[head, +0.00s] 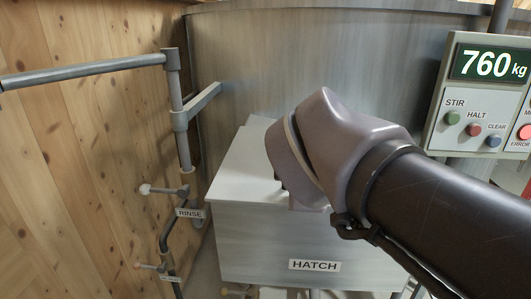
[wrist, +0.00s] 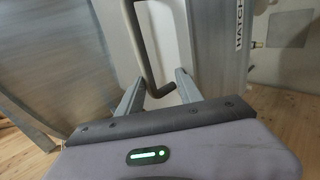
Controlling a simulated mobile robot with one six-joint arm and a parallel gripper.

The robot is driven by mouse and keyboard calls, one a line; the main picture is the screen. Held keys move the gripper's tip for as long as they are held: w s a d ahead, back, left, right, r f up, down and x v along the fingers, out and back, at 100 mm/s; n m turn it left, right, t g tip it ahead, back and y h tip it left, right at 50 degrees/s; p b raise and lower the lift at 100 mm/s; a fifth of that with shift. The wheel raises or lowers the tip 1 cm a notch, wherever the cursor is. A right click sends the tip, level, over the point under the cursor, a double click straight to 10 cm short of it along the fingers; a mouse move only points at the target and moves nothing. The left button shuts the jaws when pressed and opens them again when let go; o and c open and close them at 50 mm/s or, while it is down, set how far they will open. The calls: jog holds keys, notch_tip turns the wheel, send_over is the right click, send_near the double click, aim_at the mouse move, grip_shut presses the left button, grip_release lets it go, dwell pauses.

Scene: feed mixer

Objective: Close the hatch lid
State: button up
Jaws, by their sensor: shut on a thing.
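The hatch (head: 310,245) is a pale box with a "HATCH" label on its front, low against the big metal tank. Its pale lid (head: 243,165) lies over the top; I cannot tell whether it sits fully flush. In the wrist view, the hatch front with the label (wrist: 238,25) is at the upper right. A dark bent bar handle (wrist: 146,65) runs down between my fingers. My gripper (wrist: 158,83) is shut on this handle. In the head view my wrist covers the handle, my fingers and the right part of the lid.
A grey pipe rail (head: 90,72) and a rinse valve (head: 165,190) stand at the left by the wooden wall (head: 95,190). A control panel (head: 485,100) reading 760 kg is at the upper right. The tank (head: 330,50) rises behind the hatch.

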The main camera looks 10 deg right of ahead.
jog(key=shift+s+f+p, duration=0.15)
jog(key=shift+s+p, duration=0.1)
jog(key=shift+p, duration=0.05)
jog(key=p+v, duration=0.6)
jog(key=v, duration=1.1)
jog(key=shift+r+p, duration=0.25)
jog(key=shift+p, duration=0.1)
